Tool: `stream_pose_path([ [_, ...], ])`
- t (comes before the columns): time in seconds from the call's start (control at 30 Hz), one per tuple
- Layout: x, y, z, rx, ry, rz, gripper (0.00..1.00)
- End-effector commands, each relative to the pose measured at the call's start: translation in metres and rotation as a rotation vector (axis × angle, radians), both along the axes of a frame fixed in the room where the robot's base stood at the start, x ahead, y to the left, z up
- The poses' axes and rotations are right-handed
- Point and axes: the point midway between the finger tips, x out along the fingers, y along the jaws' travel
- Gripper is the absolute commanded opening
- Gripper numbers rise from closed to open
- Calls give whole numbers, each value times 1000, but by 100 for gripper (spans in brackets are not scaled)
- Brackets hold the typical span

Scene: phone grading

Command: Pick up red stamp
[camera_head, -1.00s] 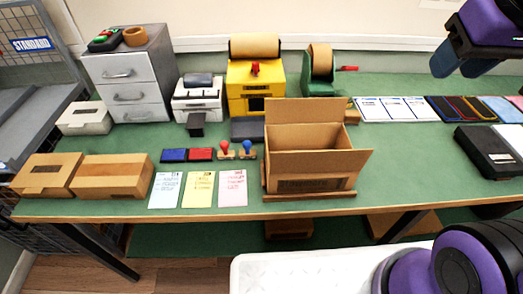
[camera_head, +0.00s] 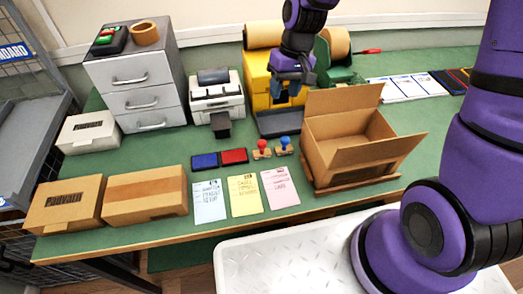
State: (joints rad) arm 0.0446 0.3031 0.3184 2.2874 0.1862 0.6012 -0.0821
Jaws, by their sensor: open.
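The red stamp (camera_head: 262,147) stands upright on the green table, with a red knob handle on a small wooden base. A blue stamp (camera_head: 284,145) stands close to its right. My gripper (camera_head: 287,98) points down, open and empty. In the picture it is above and slightly right of the stamps, in front of the yellow machine. It does not touch either stamp. Its height above the table is hard to tell.
Blue and red ink pads (camera_head: 219,159) lie left of the stamps. Blue, yellow and pink cards (camera_head: 243,195) lie in front. An open cardboard box (camera_head: 360,155) stands to the right, its flaps spread. A grey printer (camera_head: 217,95) stands behind the pads.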

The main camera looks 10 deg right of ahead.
Motion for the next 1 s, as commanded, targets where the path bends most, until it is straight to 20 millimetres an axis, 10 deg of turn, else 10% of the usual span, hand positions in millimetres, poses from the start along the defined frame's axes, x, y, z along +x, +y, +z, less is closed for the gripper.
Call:
stream_pose_path([
  [0.23, 6, 28, -61, 60, 96, 12, 43],
  [1.0, -6, 53, -137, 81, 126, 12, 43],
])
